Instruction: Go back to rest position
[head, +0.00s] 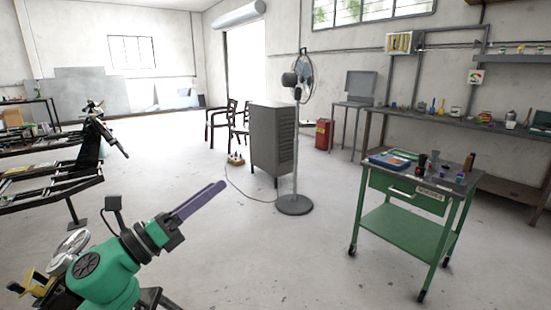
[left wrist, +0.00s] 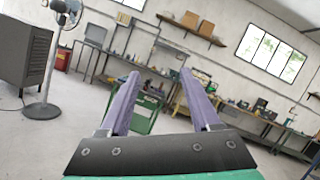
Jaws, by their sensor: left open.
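My left gripper (head: 203,199) is at the lower left of the head view, on a green arm, with its purple fingers pointing up and to the right over open floor. In the left wrist view the two purple fingers (left wrist: 160,90) stand apart with nothing between them. The gripper is open and empty and touches nothing. My right gripper is in neither view.
A green wheeled cart (head: 409,225) with small items on top stands at the right. A pedestal fan (head: 295,204) and a grey cabinet (head: 271,140) stand in the middle. A long workbench (head: 450,122) runs along the right wall. The floor between is clear.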

